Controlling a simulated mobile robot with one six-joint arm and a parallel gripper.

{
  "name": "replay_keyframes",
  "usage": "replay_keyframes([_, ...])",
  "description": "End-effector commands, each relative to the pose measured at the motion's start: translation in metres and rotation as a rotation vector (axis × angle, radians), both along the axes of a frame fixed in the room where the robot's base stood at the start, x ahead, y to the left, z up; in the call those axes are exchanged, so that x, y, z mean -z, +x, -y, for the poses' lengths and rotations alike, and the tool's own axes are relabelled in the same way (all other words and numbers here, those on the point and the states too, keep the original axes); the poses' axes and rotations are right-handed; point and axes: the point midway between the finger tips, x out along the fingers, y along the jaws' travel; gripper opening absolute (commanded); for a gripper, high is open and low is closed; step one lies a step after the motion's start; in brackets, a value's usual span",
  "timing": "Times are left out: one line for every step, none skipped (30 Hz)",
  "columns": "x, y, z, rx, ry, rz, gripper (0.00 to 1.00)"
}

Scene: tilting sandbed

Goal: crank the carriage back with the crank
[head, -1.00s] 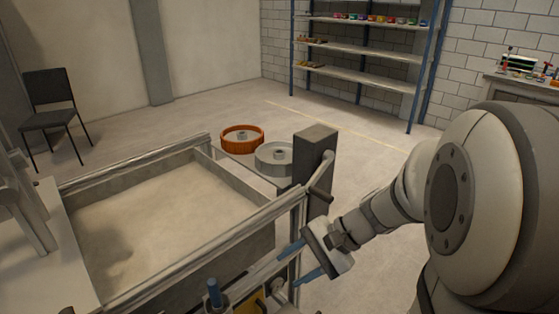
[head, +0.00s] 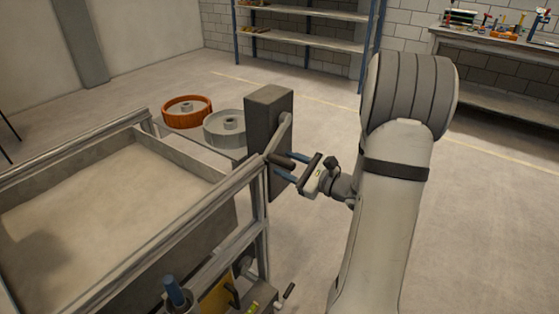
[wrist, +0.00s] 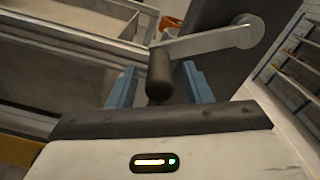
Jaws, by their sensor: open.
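The crank is a grey metal arm (wrist: 215,40) with a dark cylindrical handle (wrist: 159,75). It is mounted on the side of a dark box (head: 268,118) at the corner of the sandbed (head: 110,195). My gripper (head: 283,164) is open at the handle. In the wrist view its two blue fingers (wrist: 158,90) stand on either side of the handle, with gaps showing. In the head view the handle (head: 280,160) shows between the fingers. I cannot clearly pick out the carriage.
Shelves (head: 300,40) and a workbench (head: 495,48) stand at the back. Floor to the right is clear.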

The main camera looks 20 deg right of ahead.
Motion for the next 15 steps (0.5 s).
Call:
replay_keyframes([0.0, 0.007, -0.006, -0.004, 0.0, -0.001, 0.45])
replay_keyframes([0.0, 0.01, -0.008, -0.004, 0.0, -0.001, 0.45])
replay_keyframes([0.0, 0.015, -0.01, -0.002, 0.0, 0.0, 0.45])
replay_keyframes([0.0, 0.018, -0.012, -0.003, 0.0, 0.0, 0.45])
replay_keyframes([0.0, 0.02, -0.014, -0.003, 0.0, 0.0, 0.45])
replay_keyframes([0.0, 0.023, -0.015, -0.002, 0.0, -0.001, 0.45])
replay_keyframes([0.0, 0.024, -0.016, -0.001, 0.001, -0.001, 0.45])
replay_keyframes([0.0, 0.025, -0.017, -0.001, 0.0, -0.002, 0.45])
replay_keyframes([0.0, 0.026, -0.018, -0.001, 0.0, -0.002, 0.45])
replay_keyframes([0.0, 0.027, -0.018, -0.001, -0.001, -0.001, 0.45])
replay_keyframes([0.0, 0.027, -0.018, -0.001, -0.001, -0.001, 0.45])
replay_keyframes([0.0, 0.028, -0.018, -0.001, -0.001, -0.001, 0.45])
replay_keyframes([0.0, 0.028, -0.018, -0.001, -0.001, -0.001, 0.45])
replay_keyframes([0.0, 0.028, -0.018, -0.001, -0.001, -0.001, 0.45])
replay_keyframes([0.0, 0.028, -0.018, -0.001, -0.001, -0.001, 0.45])
